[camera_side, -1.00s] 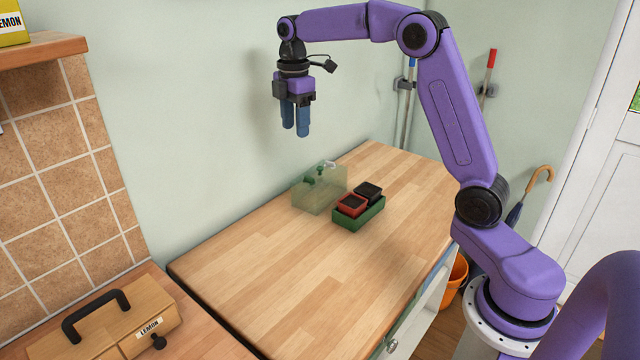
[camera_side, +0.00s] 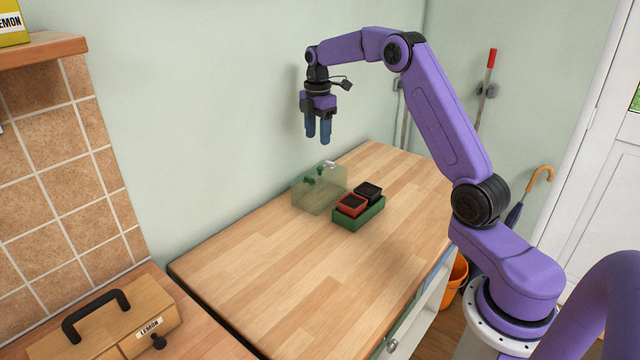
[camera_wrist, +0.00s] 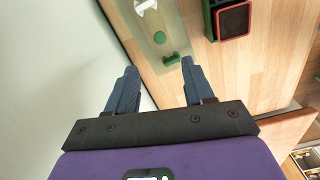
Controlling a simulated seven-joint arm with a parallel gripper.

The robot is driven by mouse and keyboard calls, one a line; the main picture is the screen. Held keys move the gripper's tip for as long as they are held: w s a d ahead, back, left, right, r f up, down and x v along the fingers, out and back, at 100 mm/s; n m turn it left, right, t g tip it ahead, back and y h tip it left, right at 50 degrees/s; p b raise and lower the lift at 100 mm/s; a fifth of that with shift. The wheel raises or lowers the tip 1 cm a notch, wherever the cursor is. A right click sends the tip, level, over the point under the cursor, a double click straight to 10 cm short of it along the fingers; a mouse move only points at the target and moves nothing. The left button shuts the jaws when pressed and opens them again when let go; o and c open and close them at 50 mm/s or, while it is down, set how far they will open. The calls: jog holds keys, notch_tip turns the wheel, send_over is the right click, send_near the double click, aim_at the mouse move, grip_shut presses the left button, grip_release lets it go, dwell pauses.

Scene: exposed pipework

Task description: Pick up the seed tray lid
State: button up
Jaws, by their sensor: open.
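The seed tray lid (camera_side: 318,195) is a clear, greenish box-shaped cover with small green and white fittings on top. It stands on the wooden counter close to the wall. In the wrist view part of the lid (camera_wrist: 160,25) shows at the top, beyond the fingertips. A green seed tray (camera_side: 359,215) sits just right of it, holding a red pot (camera_side: 352,205) and a black pot (camera_side: 368,190). My gripper (camera_side: 318,141) is open and empty, pointing down above the lid with a clear gap. It also shows in the wrist view (camera_wrist: 158,72).
The wall runs close behind the lid. The wooden counter (camera_side: 300,275) is bare in front. A wooden box with a black handle (camera_side: 95,312) stands at the lower left. Long-handled tools (camera_side: 484,90) and an umbrella (camera_side: 528,195) are at the back right.

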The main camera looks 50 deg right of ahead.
send_over(320, 167)
jog(key=f, duration=0.4)
jog(key=shift+w+a+f, duration=0.1)
jog(key=shift+a, duration=0.25)
jog(key=shift+d+f, duration=0.15)
jog(key=shift+f, duration=1.2)
jog(key=shift+d+f, duration=0.15)
jog(key=shift+f, duration=1.2)
grip_shut()
